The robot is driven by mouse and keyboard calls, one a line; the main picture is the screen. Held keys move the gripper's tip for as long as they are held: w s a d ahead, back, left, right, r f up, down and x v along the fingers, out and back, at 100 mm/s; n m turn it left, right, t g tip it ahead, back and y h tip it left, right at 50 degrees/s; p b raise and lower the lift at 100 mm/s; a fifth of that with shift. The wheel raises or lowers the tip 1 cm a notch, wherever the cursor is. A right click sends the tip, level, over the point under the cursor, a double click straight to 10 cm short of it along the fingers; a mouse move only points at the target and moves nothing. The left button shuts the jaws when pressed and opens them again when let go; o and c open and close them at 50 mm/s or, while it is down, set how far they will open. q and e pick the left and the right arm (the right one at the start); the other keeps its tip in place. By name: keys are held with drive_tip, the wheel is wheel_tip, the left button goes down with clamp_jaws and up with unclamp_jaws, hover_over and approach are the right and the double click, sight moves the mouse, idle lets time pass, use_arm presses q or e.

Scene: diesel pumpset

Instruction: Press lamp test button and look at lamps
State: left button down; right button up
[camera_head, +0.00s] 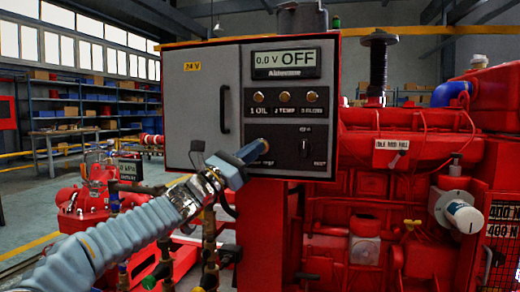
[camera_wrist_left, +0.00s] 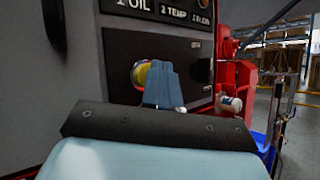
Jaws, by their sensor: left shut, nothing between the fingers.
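The control box (camera_head: 205,115) carries a dark panel with a display (camera_head: 285,63) reading "0.0 V OFF". Three amber lamps, the oil lamp (camera_head: 258,97), the temp lamp (camera_head: 284,97) and the third lamp (camera_head: 311,97), sit in a row below it; they look dull amber, with no clear glow. My left gripper (camera_head: 258,147) is shut and empty, its fingertips at the panel's lower left. In the left wrist view, a round yellowish button (camera_wrist_left: 139,74) shows partly behind the shut fingers (camera_wrist_left: 160,72). I cannot tell whether they touch it. My right gripper is out of view.
A dark rotary switch (camera_head: 305,148) sits right of the fingertips. The box's grey door with a handle (camera_head: 225,109) is at the left. The red engine (camera_head: 400,150) fills the right side. Pipes and a red pump (camera_head: 90,205) stand at the lower left.

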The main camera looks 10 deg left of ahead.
use_arm(q)
drive_tip(key=shift+s+b, duration=0.45)
drive_tip(key=shift+s, duration=0.2)
drive_tip(key=s+b, duration=0.3)
drive_tip(key=s, duration=0.2)
drive_tip(key=shift+a, duration=0.1)
idle(0.6)
